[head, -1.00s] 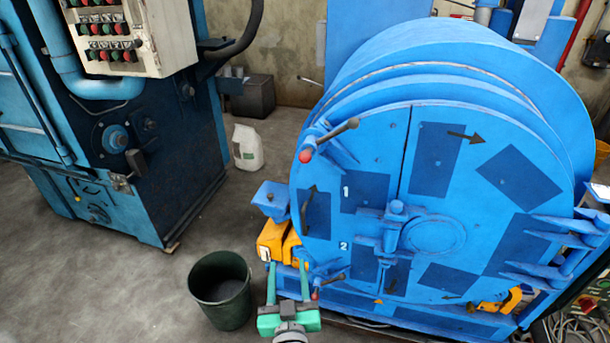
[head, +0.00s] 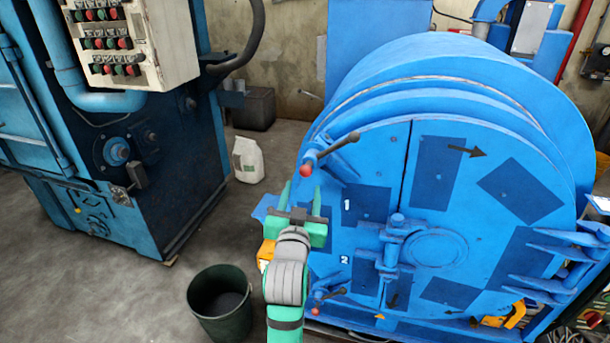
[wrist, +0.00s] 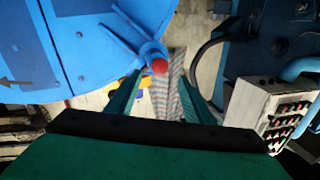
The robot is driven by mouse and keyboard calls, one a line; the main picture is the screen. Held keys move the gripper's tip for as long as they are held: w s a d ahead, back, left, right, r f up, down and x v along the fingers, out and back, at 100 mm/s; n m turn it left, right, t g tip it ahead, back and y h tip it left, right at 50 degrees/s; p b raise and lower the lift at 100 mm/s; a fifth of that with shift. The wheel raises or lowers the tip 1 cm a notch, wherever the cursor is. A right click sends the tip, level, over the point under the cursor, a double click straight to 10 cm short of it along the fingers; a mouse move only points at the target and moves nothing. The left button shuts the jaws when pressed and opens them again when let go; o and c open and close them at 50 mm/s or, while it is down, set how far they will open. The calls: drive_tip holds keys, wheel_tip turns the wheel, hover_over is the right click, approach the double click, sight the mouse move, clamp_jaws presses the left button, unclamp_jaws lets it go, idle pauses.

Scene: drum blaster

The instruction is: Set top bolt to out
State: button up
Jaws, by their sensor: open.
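The top bolt (head: 335,148) is at the upper left edge of the round blue door (head: 385,165), beside the number 1. Its dark lever slants up to the right, and a red knob (head: 306,170) is at its lower left end. My green gripper (head: 301,193) is open and empty, just below the red knob in the head view. In the wrist view, the red knob (wrist: 159,66) shows beyond and between my open fingertips (wrist: 160,82). Contact cannot be told.
A dark green bucket (head: 222,305) stands on the floor left of my arm. A blue machine (head: 110,165) with a button panel (head: 120,45) is at the left, and a white canister (head: 248,160) behind. Open floor lies between the machines.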

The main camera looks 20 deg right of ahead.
sight(305, 175)
drive_tip(key=x, duration=0.8)
drive_tip(key=shift+c, duration=0.6)
clamp_jaws()
